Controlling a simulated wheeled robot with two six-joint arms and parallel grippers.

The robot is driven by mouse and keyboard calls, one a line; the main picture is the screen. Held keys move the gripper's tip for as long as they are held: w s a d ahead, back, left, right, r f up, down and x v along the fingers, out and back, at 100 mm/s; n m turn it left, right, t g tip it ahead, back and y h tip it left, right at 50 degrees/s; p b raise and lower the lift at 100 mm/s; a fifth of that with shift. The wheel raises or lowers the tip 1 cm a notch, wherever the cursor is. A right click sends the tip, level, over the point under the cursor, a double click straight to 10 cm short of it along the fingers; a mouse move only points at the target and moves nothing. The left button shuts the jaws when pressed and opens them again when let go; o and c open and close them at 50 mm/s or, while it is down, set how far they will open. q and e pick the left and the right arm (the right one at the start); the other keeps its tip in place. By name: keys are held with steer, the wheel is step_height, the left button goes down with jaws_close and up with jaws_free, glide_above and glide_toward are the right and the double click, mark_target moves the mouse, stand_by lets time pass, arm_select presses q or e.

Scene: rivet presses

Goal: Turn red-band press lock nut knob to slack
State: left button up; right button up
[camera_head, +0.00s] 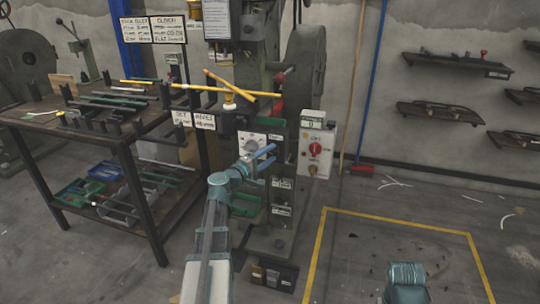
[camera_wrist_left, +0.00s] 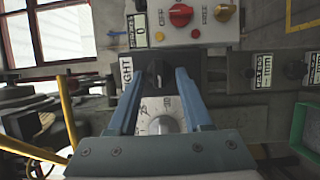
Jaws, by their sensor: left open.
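In the left wrist view a black knob (camera_wrist_left: 157,74) sits between the tips of my left gripper (camera_wrist_left: 160,78), beside a white label (camera_wrist_left: 126,70) ending in "IGHT". Below it is a white dial plate (camera_wrist_left: 153,107) with a round silver knob (camera_wrist_left: 164,126), also between the fingers. My left gripper also shows in the head view (camera_head: 269,157), open in front of the grey press (camera_head: 283,188). Whether the fingers touch the black knob I cannot tell. No red band can be made out on the press.
A control box (camera_head: 317,143) with a red rotary switch stands right of the press. A dark workbench (camera_head: 135,135) with rods and yellow bars is at left. Shelves (camera_head: 450,66) hang on the back wall. A yellow-outlined floor area (camera_head: 390,240) at right is mostly clear.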

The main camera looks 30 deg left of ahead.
arm_select(q)
steer(key=s+a, duration=0.2)
steer(key=s, duration=1.1)
steer(key=d+f+m+g+h, duration=0.2)
steer(key=d+f+m+g, duration=0.25)
steer(key=d, duration=0.55)
steer(key=d+f+m+g+h, duration=0.1)
steer(key=d+f+m+g, duration=0.3)
steer(key=d, duration=0.5)
steer(key=d+f+m+g+h, duration=0.25)
steer(key=d+f, duration=0.35)
steer(key=d, duration=0.4)
steer(key=s+d+f+m+g+y, duration=0.4)
steer(key=s+d+m+y, duration=0.1)
steer(key=s, duration=0.2)
steer(key=s+d+f+m+g+y, duration=0.3)
steer(key=s+d+f+m+y, duration=0.1)
steer(key=s+d+y, duration=0.15)
step_height(320, 180, up, 33)
steer(key=h+p, duration=0.1)
steer(key=p, duration=3.1)
steer(key=shift+s+d+r+p, duration=0.15)
steer(key=shift+s+d+p, duration=0.05)
steer(key=shift+s+p, duration=0.25)
